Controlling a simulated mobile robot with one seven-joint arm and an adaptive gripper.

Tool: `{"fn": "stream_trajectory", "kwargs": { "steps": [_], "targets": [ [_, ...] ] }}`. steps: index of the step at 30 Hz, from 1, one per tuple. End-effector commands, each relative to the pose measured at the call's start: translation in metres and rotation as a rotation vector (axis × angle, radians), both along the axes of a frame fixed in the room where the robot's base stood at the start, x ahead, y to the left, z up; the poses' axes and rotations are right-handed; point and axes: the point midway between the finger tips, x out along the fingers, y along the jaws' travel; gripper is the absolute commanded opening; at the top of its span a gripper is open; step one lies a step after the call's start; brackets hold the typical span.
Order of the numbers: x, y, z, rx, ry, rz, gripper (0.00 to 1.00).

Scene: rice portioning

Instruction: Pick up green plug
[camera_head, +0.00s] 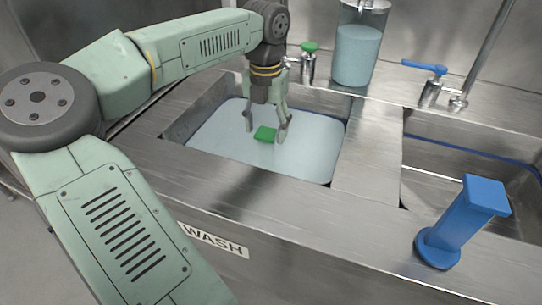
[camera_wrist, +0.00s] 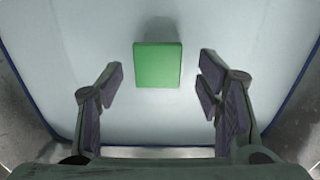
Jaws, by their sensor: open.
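The green plug (camera_head: 265,133) shows as a green square top in the left sink basin (camera_head: 318,158), within pale water or a pale basin floor; I cannot tell which. In the wrist view the plug (camera_wrist: 158,65) lies a little beyond the fingertips and between their lines, slightly left of centre. My gripper (camera_head: 264,128) points down into the basin with its fingers spread to either side of the plug. In the wrist view my gripper (camera_wrist: 160,82) is open and empty, with clear gaps to the plug on both sides. What lies under the green top is hidden.
A blue plug-like piece with a tall handle (camera_head: 463,220) stands on the counter at right, by the right basin (camera_head: 435,155). A green-handled tap (camera_head: 309,62), a clear container (camera_head: 357,50) and a blue-handled tap (camera_head: 430,82) line the back. A WASH label (camera_head: 215,240) marks the front.

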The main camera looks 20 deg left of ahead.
Motion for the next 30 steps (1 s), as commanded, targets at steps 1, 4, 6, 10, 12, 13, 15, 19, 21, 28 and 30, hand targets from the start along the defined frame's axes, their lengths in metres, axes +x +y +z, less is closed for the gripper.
{"fn": "stream_trajectory", "kwargs": {
  "steps": [1, 4, 6, 10, 12, 13, 15, 19, 21, 28, 30],
  "targets": [
    [0.0, -0.001, -0.005, -0.002, 0.001, -0.003, 0.6],
    [0.001, 0.0, -0.015, -0.004, 0.001, -0.003, 0.6],
    [0.001, 0.0, -0.024, -0.005, 0.0, -0.004, 0.6],
    [0.003, 0.002, -0.045, -0.005, 0.0, -0.005, 0.6],
    [0.003, 0.002, -0.053, -0.006, -0.001, -0.005, 0.6],
    [0.003, 0.002, -0.056, -0.006, -0.002, -0.005, 0.6],
    [0.003, 0.002, -0.06, -0.005, -0.003, -0.005, 0.6],
    [0.003, 0.002, -0.061, -0.004, -0.004, -0.005, 0.6],
    [0.003, 0.002, -0.061, -0.004, -0.004, -0.005, 0.6],
    [0.003, 0.002, -0.061, -0.005, -0.004, -0.005, 0.45],
    [0.003, 0.002, -0.06, -0.005, -0.004, -0.005, 0.41]
  ]
}}
